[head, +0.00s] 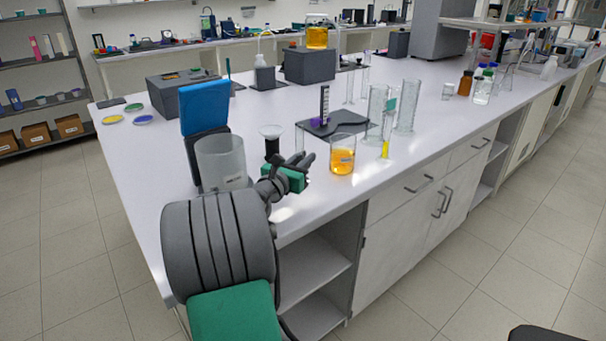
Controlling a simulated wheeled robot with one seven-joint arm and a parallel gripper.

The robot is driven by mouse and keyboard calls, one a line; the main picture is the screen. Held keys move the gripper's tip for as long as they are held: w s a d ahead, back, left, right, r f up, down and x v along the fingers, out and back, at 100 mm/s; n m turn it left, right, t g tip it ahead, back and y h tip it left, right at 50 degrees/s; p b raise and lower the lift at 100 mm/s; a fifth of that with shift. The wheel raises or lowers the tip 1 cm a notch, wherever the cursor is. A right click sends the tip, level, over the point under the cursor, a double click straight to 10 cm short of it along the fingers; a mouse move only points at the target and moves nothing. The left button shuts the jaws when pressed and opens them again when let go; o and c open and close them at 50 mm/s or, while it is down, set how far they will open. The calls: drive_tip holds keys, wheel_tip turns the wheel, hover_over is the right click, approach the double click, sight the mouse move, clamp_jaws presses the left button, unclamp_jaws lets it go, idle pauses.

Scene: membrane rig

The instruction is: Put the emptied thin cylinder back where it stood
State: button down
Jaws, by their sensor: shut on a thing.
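My gripper (306,164) is low over the front part of the bench, left of a beaker of orange liquid (342,162). It is shut on a faint clear upright tube (299,138), which looks like the thin cylinder. Its upper part shows above the jaws and no coloured liquid is visible there; its lower part is hidden by my gripper. Right of the beaker stand two wide clear graduated cylinders (407,108) and a slim one with yellow liquid (386,149). Slim clear cylinders (365,78) also stand farther back.
A dark stand (332,125) is behind the beaker. A white-topped funnel-like piece (271,132), a large clear vessel (220,160) and a blue panel (204,103) stand left of my gripper. Grey boxes (310,67) are behind. Bare bench (445,125) lies right of the cylinders.

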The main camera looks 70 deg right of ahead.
drive_tip(key=shift+w+d+f+b, duration=0.1)
drive_tip(key=shift+f+b, duration=0.1)
drive_tip(key=shift+f, duration=0.75)
drive_tip(key=shift+w+d+f+b, duration=0.1)
drive_tip(key=shift+f+b, duration=0.1)
drive_tip(key=shift+f, duration=0.7)
drive_tip(key=shift+f, duration=0.15)
drive_tip(key=c, duration=1.3)
unclamp_jaws()
drive_tip(key=shift+c, duration=0.2)
drive_tip(key=a, duration=0.8)
drive_tip(key=w+a, duration=0.1)
drive_tip(key=a, duration=0.3)
